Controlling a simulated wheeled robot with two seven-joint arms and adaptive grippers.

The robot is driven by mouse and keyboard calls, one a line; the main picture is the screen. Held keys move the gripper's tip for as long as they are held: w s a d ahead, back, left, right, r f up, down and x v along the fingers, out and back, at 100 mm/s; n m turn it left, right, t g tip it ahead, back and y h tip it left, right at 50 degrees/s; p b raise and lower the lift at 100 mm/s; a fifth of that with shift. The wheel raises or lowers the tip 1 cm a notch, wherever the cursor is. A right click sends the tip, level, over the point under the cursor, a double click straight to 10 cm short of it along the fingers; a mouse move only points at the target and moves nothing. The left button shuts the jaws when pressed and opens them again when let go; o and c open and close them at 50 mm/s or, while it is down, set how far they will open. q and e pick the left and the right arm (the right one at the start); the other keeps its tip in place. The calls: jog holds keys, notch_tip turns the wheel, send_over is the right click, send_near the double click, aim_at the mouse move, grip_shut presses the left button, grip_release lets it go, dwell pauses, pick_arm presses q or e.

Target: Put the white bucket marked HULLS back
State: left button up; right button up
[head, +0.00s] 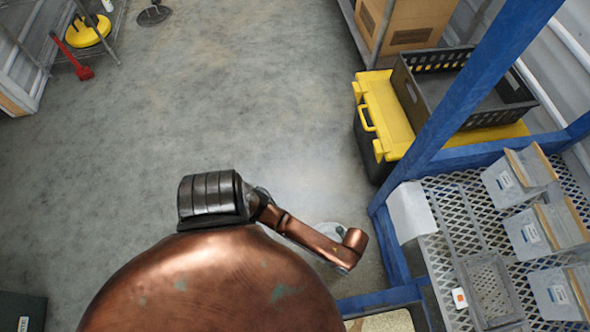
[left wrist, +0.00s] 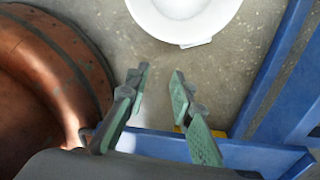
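A round white bucket-like vessel (left wrist: 143,22) stands on the floor at the top of the left wrist view, cut off by the frame edge. No marking on it is readable. In the head view a small pale patch (head: 330,229) shows behind a copper tube-like part, too hidden to name. My left gripper (left wrist: 159,79) has green finger pads set apart, with bare floor between them. It is empty and short of the white vessel. I cannot make out my left gripper in the head view. My right gripper is not in view.
Copper bodies fill the head view's bottom and the left wrist view's left. A blue frame (head: 465,93) with a mesh shelf (head: 455,215) stands right, holding clear bins (head: 520,178). Behind are a yellow-lidded black box (head: 385,110) and a black crate (head: 490,112). Open floor lies left.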

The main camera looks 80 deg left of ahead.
pick_arm(q)
jog(key=s+r+n+h, duration=0.2)
jog(key=s+r+n, duration=0.3)
jog(key=s+n, duration=0.6)
jog(key=s+a+r+n+t+y, duration=0.1)
jog(key=s+a+r+n+y, duration=0.1)
jog(key=s+a+r+n, duration=0.7)
jog(key=s+a+r, duration=0.1)
jog(key=s+a, duration=0.1)
jog(key=s, duration=0.3)
jog(key=shift+a+r, duration=0.15)
jog(key=shift+a, duration=0.05)
